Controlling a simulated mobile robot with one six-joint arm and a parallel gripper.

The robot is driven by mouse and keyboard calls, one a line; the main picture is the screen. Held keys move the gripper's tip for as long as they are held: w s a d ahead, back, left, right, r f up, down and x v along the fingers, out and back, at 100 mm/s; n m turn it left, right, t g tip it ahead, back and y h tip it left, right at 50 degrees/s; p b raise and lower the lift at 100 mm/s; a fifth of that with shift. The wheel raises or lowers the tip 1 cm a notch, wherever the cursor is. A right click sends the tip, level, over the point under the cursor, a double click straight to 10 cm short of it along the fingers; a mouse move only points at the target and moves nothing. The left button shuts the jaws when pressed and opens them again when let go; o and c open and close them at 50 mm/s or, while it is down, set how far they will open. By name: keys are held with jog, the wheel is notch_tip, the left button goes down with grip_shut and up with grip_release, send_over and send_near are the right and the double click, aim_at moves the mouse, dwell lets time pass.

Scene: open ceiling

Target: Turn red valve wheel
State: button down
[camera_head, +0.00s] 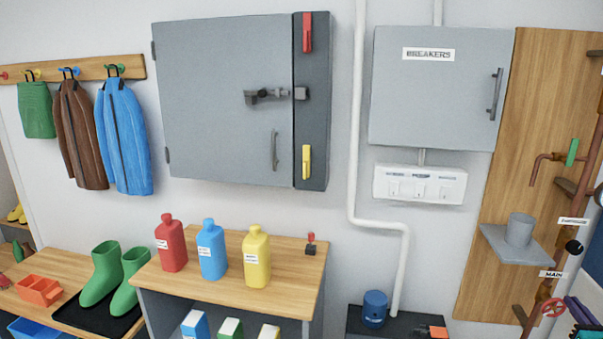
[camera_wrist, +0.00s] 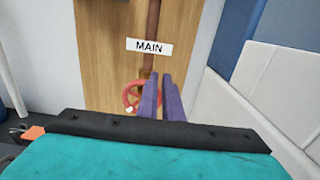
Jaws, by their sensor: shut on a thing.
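The red valve wheel (camera_head: 553,307) is at the lower right of the head view, low on the wooden pipe board, below the MAIN label (camera_head: 552,274). In the wrist view the wheel (camera_wrist: 129,97) shows left of my gripper's purple fingers. My gripper (camera_wrist: 158,76) has its two fingers close together, shut on the right side of the wheel's rim. The fingers hide that side of the wheel and the exact contact. In the head view my gripper (camera_head: 572,305) shows at the right edge, beside the wheel.
Copper pipes run up the wooden board (camera_head: 500,200), with a grey shelf (camera_head: 497,247) holding a grey cup to the left. A dark box with a blue canister (camera_head: 374,308) stands left of the board. A pale panelled surface (camera_wrist: 270,85) is close on the right in the wrist view.

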aim_at(556, 300)
jog(key=shift+w+r, duration=0.45)
jog(key=shift+w, duration=0.15)
jog(key=shift+a+f, duration=0.25)
jog(key=shift+f, duration=0.15)
jog(key=shift+w+a+r, duration=0.15)
jog(key=shift+a+r, duration=0.05)
jog(key=shift+a, duration=0.85)
jog(key=shift+w+a+f+b, duration=0.15)
jog(key=shift+a+b, duration=0.15)
jog(key=shift+a, duration=0.25)
jog(key=shift+w+a+f+b, duration=0.1)
jog(key=shift+a+b, duration=0.15)
jog(key=shift+a, duration=0.25)
jog(key=shift+r, duration=0.1)
jog(key=shift+a+r, duration=0.15)
jog(key=shift+r, duration=0.1)
dwell(0.3)
